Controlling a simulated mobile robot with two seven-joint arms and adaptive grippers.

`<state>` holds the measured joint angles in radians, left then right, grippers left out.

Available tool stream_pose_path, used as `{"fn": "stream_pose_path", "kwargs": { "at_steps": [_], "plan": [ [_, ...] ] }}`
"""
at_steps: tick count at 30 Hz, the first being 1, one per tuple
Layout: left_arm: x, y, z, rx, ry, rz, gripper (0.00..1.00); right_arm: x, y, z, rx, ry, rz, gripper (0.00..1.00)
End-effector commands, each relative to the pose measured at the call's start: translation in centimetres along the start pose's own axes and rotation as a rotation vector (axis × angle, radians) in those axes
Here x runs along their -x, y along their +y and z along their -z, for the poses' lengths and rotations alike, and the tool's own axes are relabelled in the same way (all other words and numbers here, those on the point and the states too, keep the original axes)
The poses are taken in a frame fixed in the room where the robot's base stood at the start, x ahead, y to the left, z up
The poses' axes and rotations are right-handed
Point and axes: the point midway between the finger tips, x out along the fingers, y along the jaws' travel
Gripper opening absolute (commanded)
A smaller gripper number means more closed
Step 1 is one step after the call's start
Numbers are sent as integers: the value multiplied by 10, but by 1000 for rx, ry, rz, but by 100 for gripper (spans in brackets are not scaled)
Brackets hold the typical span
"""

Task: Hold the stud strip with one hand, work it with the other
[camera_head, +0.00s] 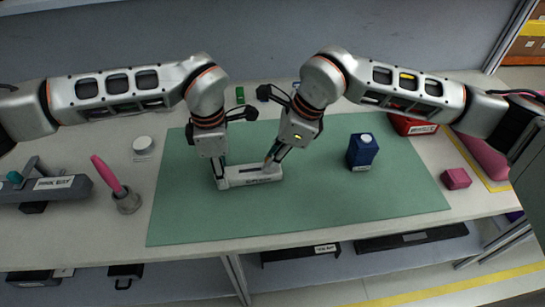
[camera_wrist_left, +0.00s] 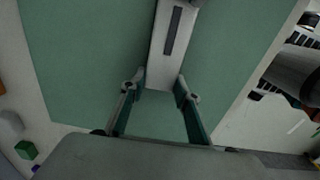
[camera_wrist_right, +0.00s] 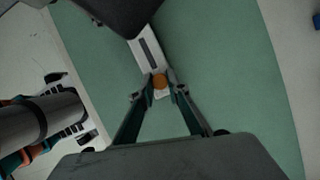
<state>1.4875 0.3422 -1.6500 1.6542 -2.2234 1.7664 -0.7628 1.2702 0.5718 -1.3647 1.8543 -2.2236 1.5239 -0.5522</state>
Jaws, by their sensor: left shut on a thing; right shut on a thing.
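The white stud strip (camera_head: 250,181), with a dark slot along its top, lies on the green mat (camera_head: 320,200). My left gripper (camera_head: 221,178) is shut on its left end; the left wrist view shows the fingers (camera_wrist_left: 160,90) on both sides of the strip (camera_wrist_left: 160,72). My right gripper (camera_head: 270,161) is at the strip's right end. In the right wrist view its fingertips (camera_wrist_right: 160,86) close around a round orange piece (camera_wrist_right: 159,81) at the end of the strip (camera_wrist_right: 148,50). How that piece joins the strip is hidden.
A blue container (camera_head: 361,152) stands on the mat to the right. A magenta block (camera_head: 455,179) and a red box (camera_head: 411,125) lie beyond it. The front mat is clear.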

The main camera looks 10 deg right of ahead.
Motion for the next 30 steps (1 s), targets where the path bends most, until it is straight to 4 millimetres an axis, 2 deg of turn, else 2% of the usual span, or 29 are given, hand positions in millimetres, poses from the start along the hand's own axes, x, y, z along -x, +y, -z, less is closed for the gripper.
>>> {"fn": "stream_pose_path", "kwargs": {
  "at_steps": [8, 30],
  "plan": [
    [-1, 0, 0, 0, 1, 1, 0, 6, -1, -3, 1, -2, 2, 0],
    [-1, 0, 0, 0, 1, 1, 0, 54, 0, -22, 1, -1, 2, 0]
  ]
}}
